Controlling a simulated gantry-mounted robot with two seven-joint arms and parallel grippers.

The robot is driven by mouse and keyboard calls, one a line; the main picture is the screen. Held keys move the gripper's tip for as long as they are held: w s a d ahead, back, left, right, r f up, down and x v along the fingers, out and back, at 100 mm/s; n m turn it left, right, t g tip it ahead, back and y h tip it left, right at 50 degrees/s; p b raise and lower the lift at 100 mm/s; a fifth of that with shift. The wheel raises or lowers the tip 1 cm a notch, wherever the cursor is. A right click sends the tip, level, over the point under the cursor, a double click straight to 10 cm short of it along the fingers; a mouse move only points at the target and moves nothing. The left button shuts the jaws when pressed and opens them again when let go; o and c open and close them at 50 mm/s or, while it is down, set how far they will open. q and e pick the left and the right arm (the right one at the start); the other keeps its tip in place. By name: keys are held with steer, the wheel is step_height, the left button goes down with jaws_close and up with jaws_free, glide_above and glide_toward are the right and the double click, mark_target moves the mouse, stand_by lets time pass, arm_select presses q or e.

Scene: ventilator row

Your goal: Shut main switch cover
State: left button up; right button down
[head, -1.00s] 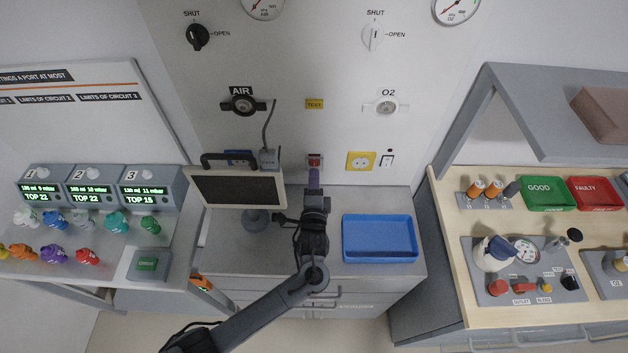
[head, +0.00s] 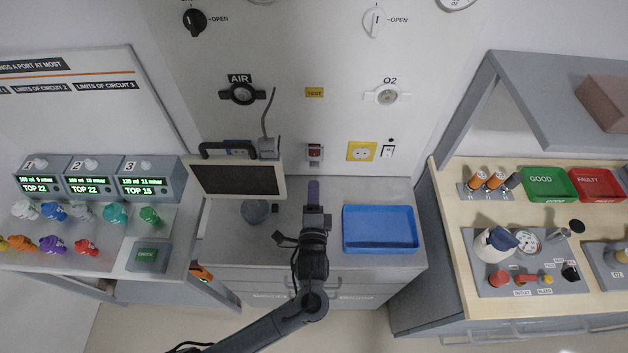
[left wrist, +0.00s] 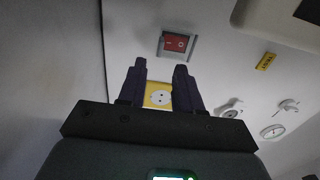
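The main switch (head: 314,152) is a small red rocker in a pale frame on the white wall panel, left of the yellow socket. In the left wrist view the red rocker (left wrist: 175,43) shows beyond the fingertips, in a grey frame. I cannot make out a separate cover or how it stands. My left gripper (head: 314,184) is below the switch in the head view, pointing at the panel and apart from the switch. In the left wrist view its two dark purple fingers (left wrist: 159,67) stand apart with nothing between them. My right gripper is not in view.
A monitor (head: 238,180) stands left of my left gripper, on the grey cabinet top. A blue tray (head: 380,230) lies to the right. The yellow socket (head: 361,151) and a white wall switch (head: 388,152) are right of the main switch.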

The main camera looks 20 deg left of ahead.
arm_select(q)
steer(key=v, duration=0.3)
steer(key=shift+s, duration=0.1)
stand_by(0.3)
